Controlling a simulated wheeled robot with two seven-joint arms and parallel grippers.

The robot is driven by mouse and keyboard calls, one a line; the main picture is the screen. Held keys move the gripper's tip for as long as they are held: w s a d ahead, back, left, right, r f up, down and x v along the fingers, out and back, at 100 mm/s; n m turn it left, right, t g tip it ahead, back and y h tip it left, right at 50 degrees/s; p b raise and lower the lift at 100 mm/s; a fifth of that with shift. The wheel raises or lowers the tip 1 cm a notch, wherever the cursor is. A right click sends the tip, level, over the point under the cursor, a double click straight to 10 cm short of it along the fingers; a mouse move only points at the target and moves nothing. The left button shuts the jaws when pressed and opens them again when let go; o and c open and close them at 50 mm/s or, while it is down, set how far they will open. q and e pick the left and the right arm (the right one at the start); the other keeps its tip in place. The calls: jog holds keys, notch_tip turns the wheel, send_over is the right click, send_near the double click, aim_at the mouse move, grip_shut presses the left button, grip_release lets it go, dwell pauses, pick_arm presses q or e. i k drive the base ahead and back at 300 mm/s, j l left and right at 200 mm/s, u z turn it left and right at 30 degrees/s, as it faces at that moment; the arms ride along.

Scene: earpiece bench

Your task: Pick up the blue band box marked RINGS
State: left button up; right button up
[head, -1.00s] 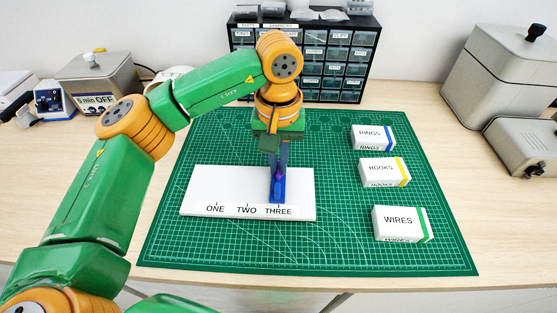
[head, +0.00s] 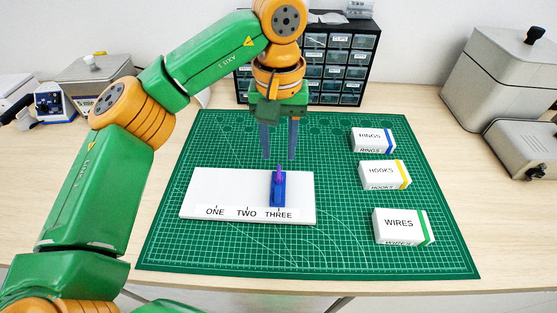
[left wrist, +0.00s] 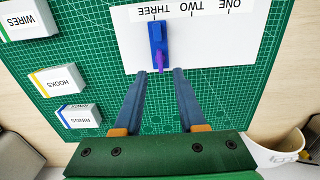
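The white RINGS box with a blue band (head: 373,140) stands at the back right of the green mat, the farthest of a column of three boxes. It also shows at the lower left of the left wrist view (left wrist: 79,117). My left gripper (head: 279,158) is open and empty above the mat, to the left of the RINGS box and apart from it. Its two fingers show spread in the left wrist view (left wrist: 161,72). A blue piece with a purple part (head: 278,188) stands at THREE on the white board (head: 225,188). My right gripper is not in view.
The HOOKS box with a yellow band (head: 384,174) and the WIRES box with a green band (head: 402,226) stand nearer than the RINGS box. A drawer cabinet (head: 340,70) stands behind the green mat (head: 330,250). The mat between board and boxes is clear.

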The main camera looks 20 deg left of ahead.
aim_at(369, 140)
jog(key=k, duration=1.5)
